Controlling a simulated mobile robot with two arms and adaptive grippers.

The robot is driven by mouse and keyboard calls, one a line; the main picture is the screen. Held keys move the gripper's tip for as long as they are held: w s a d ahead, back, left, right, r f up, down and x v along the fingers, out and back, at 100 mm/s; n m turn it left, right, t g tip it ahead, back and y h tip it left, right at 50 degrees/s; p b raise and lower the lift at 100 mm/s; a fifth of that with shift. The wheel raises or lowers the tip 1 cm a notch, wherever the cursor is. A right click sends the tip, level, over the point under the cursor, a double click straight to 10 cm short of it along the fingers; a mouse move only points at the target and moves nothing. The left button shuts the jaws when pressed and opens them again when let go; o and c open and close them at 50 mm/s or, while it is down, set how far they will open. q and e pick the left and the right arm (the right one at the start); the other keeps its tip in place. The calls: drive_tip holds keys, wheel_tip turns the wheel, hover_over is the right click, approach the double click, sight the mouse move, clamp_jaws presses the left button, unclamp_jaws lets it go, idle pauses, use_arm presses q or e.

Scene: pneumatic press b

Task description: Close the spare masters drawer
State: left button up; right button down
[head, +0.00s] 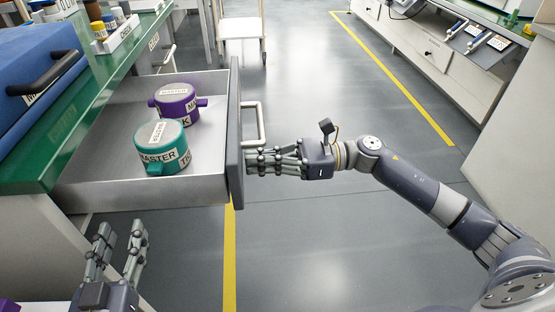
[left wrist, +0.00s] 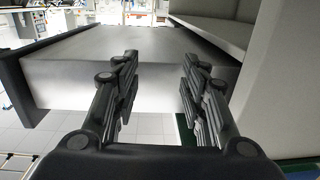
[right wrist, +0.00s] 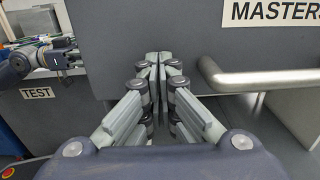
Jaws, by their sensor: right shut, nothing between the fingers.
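The grey spare masters drawer (head: 235,130) stands pulled out from under the green-topped bench in the head view. It holds a teal master (head: 150,150) and a purple master (head: 177,97). My right gripper (head: 249,161) is shut and empty, its fingertips at the drawer's front panel (right wrist: 120,20), below the bar handle (head: 260,122) in the head view. Whether they touch the panel is hard to tell. The handle also shows in the right wrist view (right wrist: 265,80). My left gripper (head: 120,232) is open and empty; its own view (left wrist: 160,65) shows the drawer's side beyond it.
A blue case (head: 38,70) with a black handle sits on the green bench top (head: 100,85). A white rack (head: 118,35) with small jars stands farther back. The grey floor (head: 330,230) before the drawer is clear. Another bench (head: 430,65) stands at the right.

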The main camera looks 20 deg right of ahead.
use_arm(q)
drive_tip(key=shift+r, duration=0.1)
use_arm(e)
drive_tip(key=shift+a, duration=0.25)
drive_tip(key=shift+w, duration=0.1)
approach(157, 170)
drive_tip(key=x, duration=0.3)
drive_tip(key=w+f+x, duration=0.1)
drive_tip(key=x, duration=0.7)
drive_tip(key=shift+w+d+f, duration=0.3)
drive_tip(key=shift+w, duration=0.05)
drive_tip(key=b+x, duration=0.1)
drive_tip(key=x, duration=0.8)
drive_tip(key=shift+w+a+f, duration=0.15)
drive_tip(key=shift+a+f, duration=0.05)
drive_tip(key=shift+a, duration=0.1)
drive_tip(key=shift+w+a, duration=0.15)
drive_tip(key=shift+a, duration=0.2)
use_arm(q)
drive_tip(key=r, duration=0.1)
drive_tip(key=r+t, duration=0.2)
drive_tip(key=r, duration=0.1)
drive_tip(key=shift+d+h, duration=0.3)
drive_tip(key=shift+h, duration=0.1)
drive_tip(key=shift+r+t, duration=0.1)
drive_tip(key=shift+t, duration=0.2)
use_arm(e)
drive_tip(key=shift+d, duration=0.1)
